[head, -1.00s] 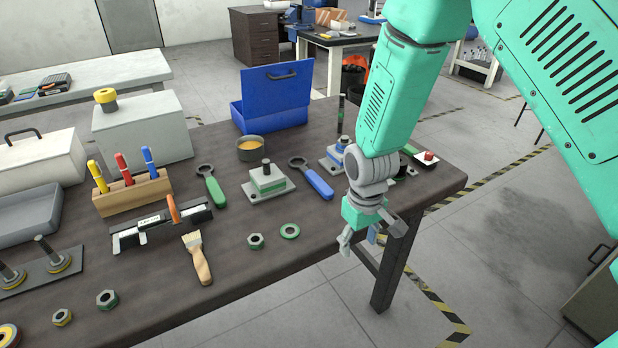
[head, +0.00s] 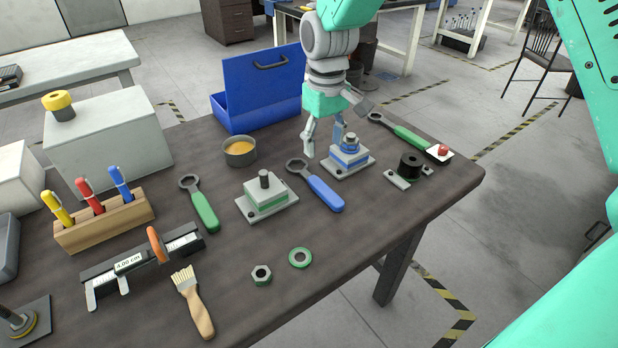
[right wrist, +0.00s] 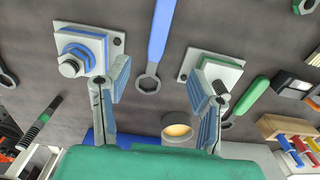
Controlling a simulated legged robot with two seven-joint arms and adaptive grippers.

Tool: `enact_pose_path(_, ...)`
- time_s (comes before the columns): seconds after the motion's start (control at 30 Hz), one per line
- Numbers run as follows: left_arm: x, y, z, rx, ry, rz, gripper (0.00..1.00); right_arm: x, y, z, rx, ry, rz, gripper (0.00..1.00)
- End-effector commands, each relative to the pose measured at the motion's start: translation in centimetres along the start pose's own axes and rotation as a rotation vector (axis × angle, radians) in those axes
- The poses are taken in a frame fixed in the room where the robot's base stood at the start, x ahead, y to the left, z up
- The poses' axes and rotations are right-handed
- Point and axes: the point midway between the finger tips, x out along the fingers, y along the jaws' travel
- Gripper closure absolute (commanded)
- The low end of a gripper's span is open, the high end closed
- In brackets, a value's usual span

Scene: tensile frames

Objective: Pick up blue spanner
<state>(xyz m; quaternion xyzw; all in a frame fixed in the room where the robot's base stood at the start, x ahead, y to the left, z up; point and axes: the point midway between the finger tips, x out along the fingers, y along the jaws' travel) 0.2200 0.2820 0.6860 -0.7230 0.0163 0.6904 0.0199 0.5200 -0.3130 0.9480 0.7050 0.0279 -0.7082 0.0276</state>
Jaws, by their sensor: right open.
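The blue spanner (head: 323,193) lies flat on the dark table, between a green block on a plate and a blue block on a plate. Its grey ring end points away toward the blue toolbox. My right gripper (head: 324,148) is open and empty above the table, just beyond the ring end. In the right wrist view the blue spanner (right wrist: 160,30) shows between and ahead of the two spread fingers of my right gripper (right wrist: 161,92), its ring end nearest them. My left gripper is not in view.
The green block's plate (head: 282,206) and the blue block's plate (head: 368,166) flank the spanner closely. A blue toolbox (head: 228,112) and an orange-filled cup (head: 240,152) stand behind. Green spanners (head: 205,212) lie left and right.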

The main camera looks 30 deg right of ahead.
Motion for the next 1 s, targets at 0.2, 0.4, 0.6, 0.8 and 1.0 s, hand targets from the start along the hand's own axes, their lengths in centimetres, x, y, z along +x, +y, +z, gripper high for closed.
enact_pose_path(0.2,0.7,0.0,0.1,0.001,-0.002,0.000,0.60,4.6,-0.1,0.1,0.000,-0.005,0.001,0.50)
enact_pose_path(0.4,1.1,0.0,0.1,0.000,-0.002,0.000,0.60,7.3,-0.2,-0.1,0.001,-0.003,0.002,0.50)
enact_pose_path(0.6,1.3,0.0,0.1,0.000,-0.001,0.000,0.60,8.8,0.0,-0.2,0.000,-0.002,0.001,0.50)
enact_pose_path(0.8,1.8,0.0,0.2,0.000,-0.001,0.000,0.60,11.9,0.2,-0.5,0.000,-0.004,0.001,0.50)
enact_pose_path(1.0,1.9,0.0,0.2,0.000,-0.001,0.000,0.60,13.0,0.2,-0.5,0.001,-0.001,0.001,0.50)
